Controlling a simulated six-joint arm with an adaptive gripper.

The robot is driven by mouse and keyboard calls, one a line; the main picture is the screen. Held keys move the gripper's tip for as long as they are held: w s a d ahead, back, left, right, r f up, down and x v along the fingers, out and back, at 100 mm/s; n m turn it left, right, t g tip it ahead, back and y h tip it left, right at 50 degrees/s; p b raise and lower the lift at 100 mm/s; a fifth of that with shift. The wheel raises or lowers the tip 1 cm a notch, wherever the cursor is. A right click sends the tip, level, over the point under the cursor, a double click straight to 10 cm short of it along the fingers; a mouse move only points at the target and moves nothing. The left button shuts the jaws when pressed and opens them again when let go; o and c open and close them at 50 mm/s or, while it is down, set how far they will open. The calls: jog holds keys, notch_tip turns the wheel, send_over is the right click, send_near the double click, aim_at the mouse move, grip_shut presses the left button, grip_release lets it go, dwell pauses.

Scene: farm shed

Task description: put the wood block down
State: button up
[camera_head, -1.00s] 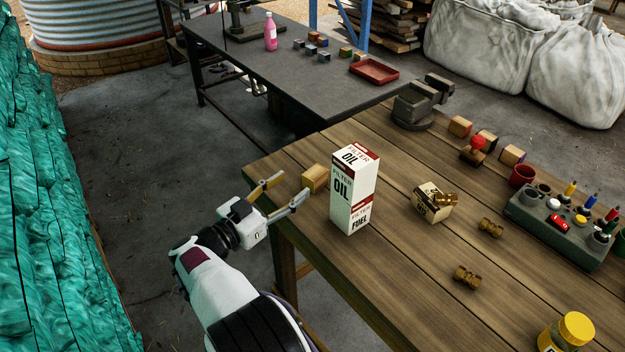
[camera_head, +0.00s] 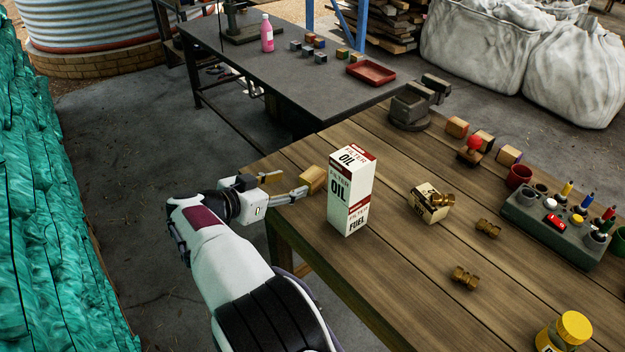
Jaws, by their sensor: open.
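A light wood block (camera_head: 313,179) rests on the wooden workbench (camera_head: 375,275) near its left corner, just left of and behind the stacked oil and fuel filter boxes (camera_head: 351,190). My gripper (camera_head: 288,185) reaches in from the left at the bench edge. Its fingers are apart and empty. The near fingertip is close to the block's left side; I cannot tell whether it touches.
A small tilted box (camera_head: 428,204), brass fittings (camera_head: 464,277) and a yellow-lidded jar (camera_head: 566,333) stand on the bench. A vise (camera_head: 410,108), several blocks and a tool holder (camera_head: 558,230) line the far side. The front middle is clear.

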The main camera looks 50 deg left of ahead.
aim_at(307, 177)
jog(key=shift+x, duration=1.3)
jog(key=shift+x, duration=2.6)
jog(key=shift+d+r, duration=0.1)
jog(key=shift+d, duration=0.1)
jog(key=c, duration=1.3)
jog(key=shift+r, duration=0.1)
jog(key=shift+r, duration=4.95)
